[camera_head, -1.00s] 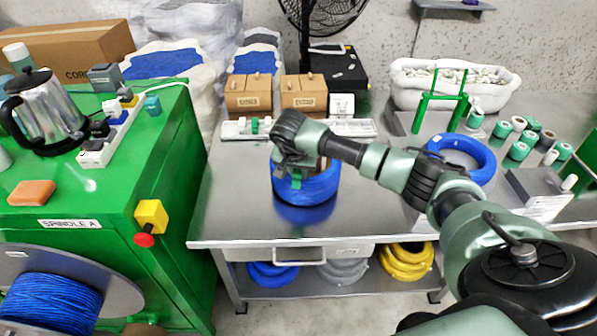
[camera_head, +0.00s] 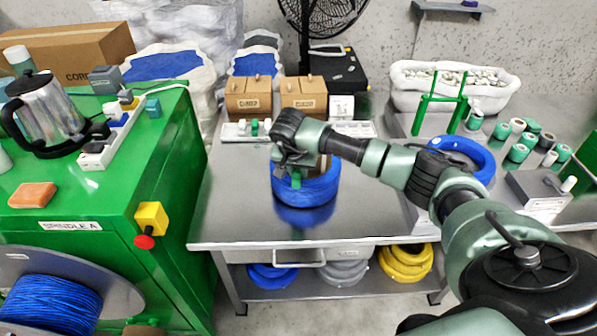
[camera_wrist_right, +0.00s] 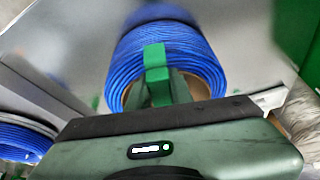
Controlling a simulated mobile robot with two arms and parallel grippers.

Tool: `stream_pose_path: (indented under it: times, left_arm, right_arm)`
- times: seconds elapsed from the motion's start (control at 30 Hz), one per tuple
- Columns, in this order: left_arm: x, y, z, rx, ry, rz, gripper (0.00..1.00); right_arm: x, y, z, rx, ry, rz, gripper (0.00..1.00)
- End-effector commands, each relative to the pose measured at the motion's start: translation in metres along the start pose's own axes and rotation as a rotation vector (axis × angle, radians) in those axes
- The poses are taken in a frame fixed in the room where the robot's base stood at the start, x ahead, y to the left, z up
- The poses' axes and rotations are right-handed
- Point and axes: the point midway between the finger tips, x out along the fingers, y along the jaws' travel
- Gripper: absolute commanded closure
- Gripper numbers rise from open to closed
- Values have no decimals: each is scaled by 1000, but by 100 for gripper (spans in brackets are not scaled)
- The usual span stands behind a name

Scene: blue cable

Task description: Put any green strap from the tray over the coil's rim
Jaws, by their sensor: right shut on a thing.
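The blue cable coil (camera_head: 310,192) stands on the steel table in the head view and fills the middle of the right wrist view (camera_wrist_right: 185,50). My right gripper (camera_head: 293,172) is at the coil's left rim. It is shut on a green strap (camera_head: 296,180). In the right wrist view the strap (camera_wrist_right: 156,62) lies against the blue windings at the rim, and its lower part is between the fingers. I cannot tell how far it reaches over the inner side. The white tray (camera_head: 232,131) behind the coil holds green and white straps (camera_head: 254,127). My left gripper is not in view.
A second blue coil (camera_head: 480,155) lies to the right, near a green stand (camera_head: 440,100) and several green and white rolls (camera_head: 518,152). Cardboard boxes (camera_head: 249,98) stand behind the tray. The table front (camera_head: 240,220) is clear. The green spindle cabinet (camera_head: 150,180) stands at the left.

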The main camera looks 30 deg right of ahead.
Motion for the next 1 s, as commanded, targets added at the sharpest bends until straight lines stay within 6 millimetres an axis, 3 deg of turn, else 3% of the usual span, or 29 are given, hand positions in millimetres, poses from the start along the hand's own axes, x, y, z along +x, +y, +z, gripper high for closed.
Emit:
stream_pose_path:
  times: [0.7,1.0]
  left_arm:
    - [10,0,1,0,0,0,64]
    - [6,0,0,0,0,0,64]
  right_arm:
    - [12,0,5,1,0,1,100]
    - [6,0,3,1,0,0,100]
